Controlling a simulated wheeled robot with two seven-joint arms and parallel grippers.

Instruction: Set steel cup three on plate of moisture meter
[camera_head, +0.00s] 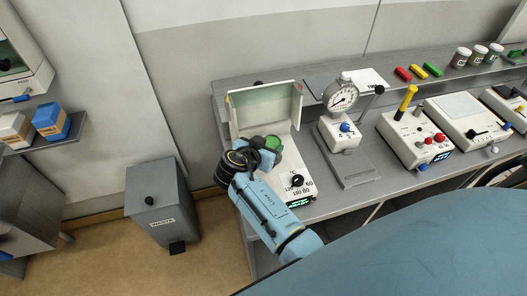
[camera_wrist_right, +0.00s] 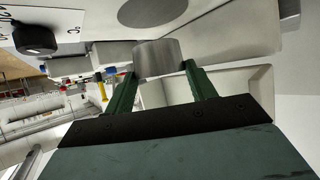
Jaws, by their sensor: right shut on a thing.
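The moisture meter (camera_head: 285,175) is a white device on the bench with its lid (camera_head: 265,108) standing open. My right gripper (camera_head: 272,145) is over the meter, in front of the open lid. In the right wrist view, my right gripper (camera_wrist_right: 158,75) is shut on a steel cup (camera_wrist_right: 158,58), held between its two green fingers. A round grey plate (camera_wrist_right: 150,9) on the white meter shows just beyond the cup; I cannot tell whether they touch. In the head view the gripper hides the cup and plate. No number is readable on the cup. My left gripper is not in view.
A dial gauge on a stand (camera_head: 342,100) is right of the meter. Further right are white instruments (camera_head: 412,137) along the bench. Jars (camera_head: 461,57) stand on the back shelf. A grey waste bin (camera_head: 160,200) stands on the floor at left.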

